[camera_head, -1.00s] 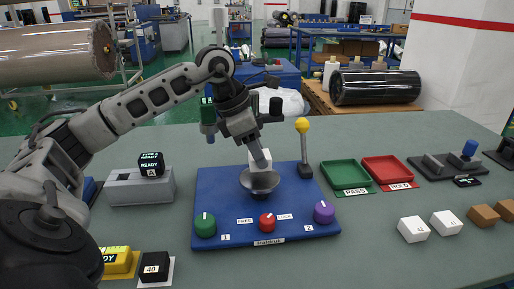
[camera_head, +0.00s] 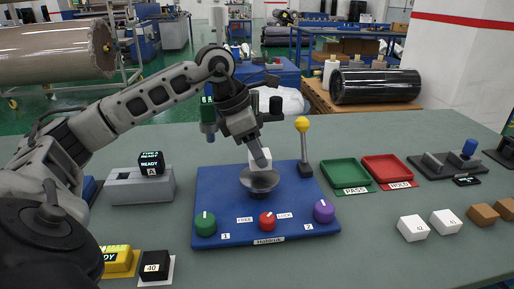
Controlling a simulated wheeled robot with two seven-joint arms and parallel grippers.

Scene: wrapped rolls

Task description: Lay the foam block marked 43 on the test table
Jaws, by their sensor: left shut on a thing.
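A white block (camera_head: 254,160) is in the jaws of my left gripper (camera_head: 262,157), just above and behind the dark round dish (camera_head: 259,182) on the blue panel (camera_head: 219,182). The finger covers part of the block and no marking on it can be read. Whether the block touches the dish cannot be told. Two more white blocks sit at the right: one (camera_head: 413,228) with a small number like 42, and one (camera_head: 446,222) with a number like 41. No label 43 can be read. My right gripper is not in view.
The panel carries a green knob (camera_head: 205,222), a red knob (camera_head: 267,221), a purple knob (camera_head: 324,211) and a yellow-topped lever (camera_head: 303,125). Green (camera_head: 345,173) and red (camera_head: 388,169) trays lie to its right. Brown blocks (camera_head: 483,214) sit far right. A black block (camera_head: 155,265) marked 40 sits front left.

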